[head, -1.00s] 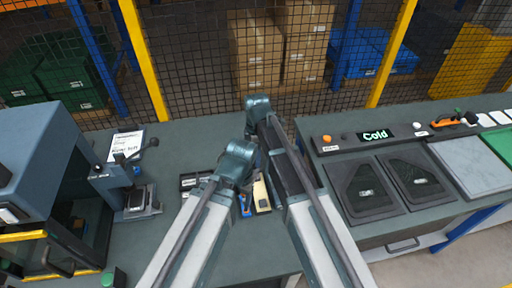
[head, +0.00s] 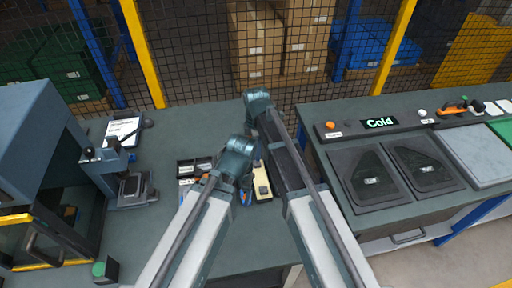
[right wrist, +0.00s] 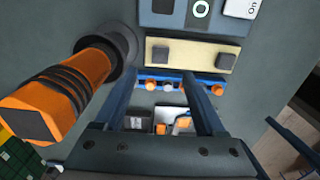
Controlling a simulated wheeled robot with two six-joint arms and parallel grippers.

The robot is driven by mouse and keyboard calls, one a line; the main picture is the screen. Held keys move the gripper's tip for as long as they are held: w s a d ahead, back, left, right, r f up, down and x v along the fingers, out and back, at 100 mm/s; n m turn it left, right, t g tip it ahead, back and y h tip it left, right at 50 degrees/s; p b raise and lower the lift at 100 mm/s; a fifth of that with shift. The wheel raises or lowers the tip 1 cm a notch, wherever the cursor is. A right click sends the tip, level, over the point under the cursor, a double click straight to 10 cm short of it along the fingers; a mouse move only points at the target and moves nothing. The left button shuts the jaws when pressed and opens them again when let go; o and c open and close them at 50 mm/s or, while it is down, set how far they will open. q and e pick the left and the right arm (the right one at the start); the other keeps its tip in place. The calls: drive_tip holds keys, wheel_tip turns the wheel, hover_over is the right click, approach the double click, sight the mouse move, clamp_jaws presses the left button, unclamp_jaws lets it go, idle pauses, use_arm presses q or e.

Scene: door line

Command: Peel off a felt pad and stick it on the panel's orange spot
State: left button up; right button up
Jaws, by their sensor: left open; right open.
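A cream strip (head: 264,194) with dark square pads lies on the bench between my arms. In the right wrist view the strip (right wrist: 190,54) shows two dark grey pads (right wrist: 162,56), one near each end. My left gripper (head: 243,192) is just left of the strip, open, its fingers partly hidden by its wrist. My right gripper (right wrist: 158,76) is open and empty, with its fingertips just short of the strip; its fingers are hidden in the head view. Two dark door panels (head: 347,165) lie on the right bench. I cannot make out an orange spot on them.
An orange-handled tool (right wrist: 60,95) stands left of my right gripper. A blue rail with orange and white knobs (right wrist: 167,86) lies below the strip. A black compartment tray (head: 186,170) and a press (head: 131,185) are to the left.

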sight(256, 163)
use_arm(q)
wheel_tip(256, 163, down, 8)
drive_tip(key=b, duration=0.6)
drive_tip(key=shift+r, duration=0.25)
use_arm(e)
wheel_tip(256, 163, down, 8)
drive_tip(key=shift+r, duration=0.25)
drive_tip(key=shift+r, duration=0.1)
clamp_jaws()
use_arm(q)
drive_tip(key=shift+r, duration=0.4)
use_arm(e)
drive_tip(key=shift+r, duration=0.3)
idle(0.5)
drive_tip(key=shift+r+p, duration=2.9)
drive_tip(key=shift+p, duration=0.15)
use_arm(q)
wheel_tip(256, 163, up, 6)
drive_tip(key=shift+f, duration=0.2)
use_arm(e)
drive_tip(key=shift+f, duration=0.1)
